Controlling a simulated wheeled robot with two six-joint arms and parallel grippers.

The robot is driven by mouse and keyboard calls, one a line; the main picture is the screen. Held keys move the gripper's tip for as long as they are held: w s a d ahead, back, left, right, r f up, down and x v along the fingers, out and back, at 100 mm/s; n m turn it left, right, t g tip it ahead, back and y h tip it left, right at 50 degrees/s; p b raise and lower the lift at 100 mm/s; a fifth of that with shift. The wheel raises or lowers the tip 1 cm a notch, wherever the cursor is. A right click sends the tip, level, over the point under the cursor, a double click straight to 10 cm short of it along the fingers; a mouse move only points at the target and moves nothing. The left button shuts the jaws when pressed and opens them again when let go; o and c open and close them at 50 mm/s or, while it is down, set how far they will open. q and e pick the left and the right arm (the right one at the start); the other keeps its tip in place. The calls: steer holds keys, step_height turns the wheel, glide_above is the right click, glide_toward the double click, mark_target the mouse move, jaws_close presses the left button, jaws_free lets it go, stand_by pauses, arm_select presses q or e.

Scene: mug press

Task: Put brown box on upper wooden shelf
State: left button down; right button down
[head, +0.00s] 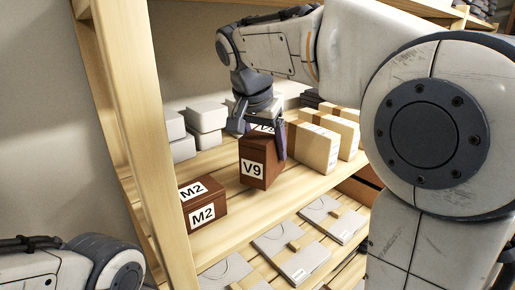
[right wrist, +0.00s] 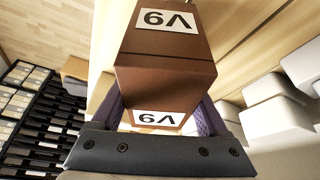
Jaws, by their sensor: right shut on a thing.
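A brown box marked V9 (head: 260,166) is at the wooden shelf (head: 231,226) in the middle of the head view. My right gripper (head: 262,140) reaches down from above and is shut on this box. In the right wrist view the V9 box (right wrist: 165,70) sits between the purple fingers of my right gripper (right wrist: 164,115). I cannot tell whether its underside touches the shelf. A second brown box marked M2 (head: 203,203) rests on the shelf to the left of the V9 box. My left gripper is outside the views; only part of my left arm shows at the lower left.
White boxes (head: 206,118) stand behind on the left of the shelf. Tan cartons (head: 314,146) stand just right of the V9 box. A wooden post (head: 146,110) rises at the left front. Flat grey packages (head: 287,247) lie on the level below.

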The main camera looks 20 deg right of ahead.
steer(key=shift+s+f+p, duration=0.1)
steer(key=shift+f+p, duration=0.2)
steer(key=shift+f, duration=0.85)
steer(key=shift+f, duration=0.2)
jaws_free()
steer(key=shift+r, duration=0.1)
